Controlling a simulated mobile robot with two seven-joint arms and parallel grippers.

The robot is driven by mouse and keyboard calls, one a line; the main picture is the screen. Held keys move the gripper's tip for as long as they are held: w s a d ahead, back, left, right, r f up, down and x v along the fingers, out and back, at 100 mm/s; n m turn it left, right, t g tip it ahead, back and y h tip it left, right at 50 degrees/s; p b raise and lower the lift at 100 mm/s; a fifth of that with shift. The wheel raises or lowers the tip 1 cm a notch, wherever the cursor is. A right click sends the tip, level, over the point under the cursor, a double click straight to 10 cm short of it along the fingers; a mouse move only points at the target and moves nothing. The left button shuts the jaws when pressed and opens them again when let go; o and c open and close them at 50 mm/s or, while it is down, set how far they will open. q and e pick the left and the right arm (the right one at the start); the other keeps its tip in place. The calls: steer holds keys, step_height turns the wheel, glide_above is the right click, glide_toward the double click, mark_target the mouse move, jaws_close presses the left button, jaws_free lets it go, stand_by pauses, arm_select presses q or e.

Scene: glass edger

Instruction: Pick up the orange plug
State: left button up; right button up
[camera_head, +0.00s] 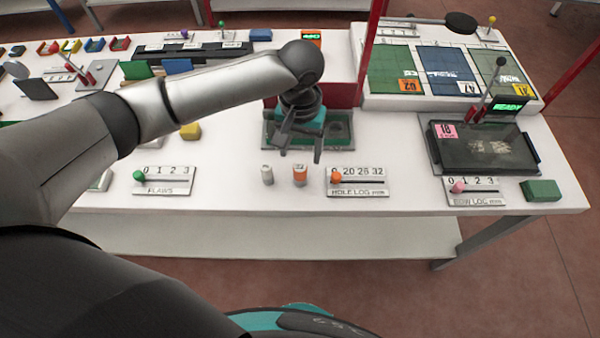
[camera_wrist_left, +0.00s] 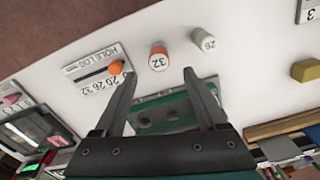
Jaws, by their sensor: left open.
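The orange plug (camera_head: 300,176) stands upright on the white bench, in front of the green tray. The left wrist view shows it too (camera_wrist_left: 157,60), marked 32. A white plug (camera_head: 267,174) stands just to its left; the left wrist view shows this one (camera_wrist_left: 204,40) marked 26. My left gripper (camera_head: 300,155) is open and empty, pointing down behind the orange plug. In the left wrist view the plug is just beyond the spread fingertips (camera_wrist_left: 160,74), apart from them. My right gripper is out of view.
The hole log slider (camera_head: 362,190) with an orange knob is close right of the plugs. The flaws slider (camera_head: 165,188) is to the left. The green tray (camera_head: 347,143) with round recesses lies under my gripper. Bare bench lies between the flaws slider and white plug.

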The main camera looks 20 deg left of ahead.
mark_target(300, 166)
arm_select(q)
steer(key=f, duration=0.4)
steer(key=shift+s+f+b, duration=0.3)
steer(key=shift+f+b, duration=0.05)
steer(key=shift+f, duration=0.05)
steer(key=shift+r, duration=0.1)
jaws_close()
